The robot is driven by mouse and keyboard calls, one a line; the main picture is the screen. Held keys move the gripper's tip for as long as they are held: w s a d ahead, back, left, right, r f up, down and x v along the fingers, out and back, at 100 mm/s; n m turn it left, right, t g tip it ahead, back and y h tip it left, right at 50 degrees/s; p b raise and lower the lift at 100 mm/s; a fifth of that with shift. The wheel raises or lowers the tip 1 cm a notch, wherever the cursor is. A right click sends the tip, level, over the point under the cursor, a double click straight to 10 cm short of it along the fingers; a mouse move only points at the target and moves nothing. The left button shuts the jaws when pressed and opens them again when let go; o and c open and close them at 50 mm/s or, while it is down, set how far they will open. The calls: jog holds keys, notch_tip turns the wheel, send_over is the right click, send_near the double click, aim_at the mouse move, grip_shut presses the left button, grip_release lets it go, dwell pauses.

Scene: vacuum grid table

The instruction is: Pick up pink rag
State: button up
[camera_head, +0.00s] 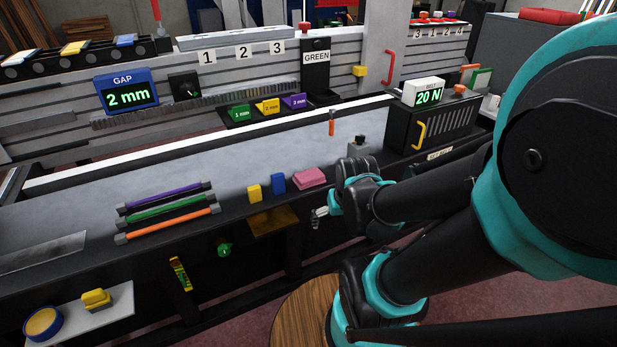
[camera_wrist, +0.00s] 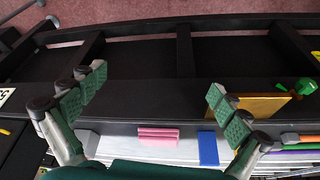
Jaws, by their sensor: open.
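The pink rag (camera_head: 310,177) is a small folded cloth on the dark front edge of the table, just right of a blue block (camera_head: 278,182). In the wrist view the pink rag (camera_wrist: 158,135) lies beyond the fingertips, between the two fingers and low in the picture, with the blue block (camera_wrist: 208,148) to its right. My gripper (camera_wrist: 155,85) is open and empty, with green pads on its fingers. In the head view my gripper (camera_head: 318,214) is to the right of the rag and lower, apart from it, and partly hidden by my arm.
A yellow block (camera_head: 254,193) stands left of the blue one. Purple, green and orange rods (camera_head: 166,209) lie farther left. A dark box (camera_head: 432,128) with a yellow handle stands at right. A brown flap (camera_head: 273,221) juts out below the edge. The grey tabletop (camera_head: 230,150) behind is mostly clear.

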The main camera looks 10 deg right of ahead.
dwell(0.3)
jog(key=shift+c, duration=1)
jog(key=w+r+m, duration=0.2)
jog(key=w, duration=0.1)
jog(key=w+a+r+m+g+h, duration=0.1)
jog(key=w+m, duration=0.1)
jog(key=w, duration=0.1)
jog(key=w+a+r+m, duration=0.1)
jog(key=w+r, duration=0.1)
jog(key=w, duration=0.1)
jog(key=shift+w+a+r+m+g, duration=0.15)
jog(key=shift+w+r+m+g, duration=0.15)
jog(key=shift+w+m, duration=0.1)
jog(key=shift+c, duration=1.3)
jog(key=m+g+h, duration=0.1)
jog(key=m+h, duration=0.2)
jog(key=m, duration=0.6)
send_near(308, 175)
jog(key=x, duration=0.4)
jog(key=shift+w+r, duration=0.1)
jog(key=shift+w, duration=0.15)
jog(key=shift+s+x, duration=0.2)
jog(key=shift+x, duration=2.5)
jog(key=shift+f, duration=0.3)
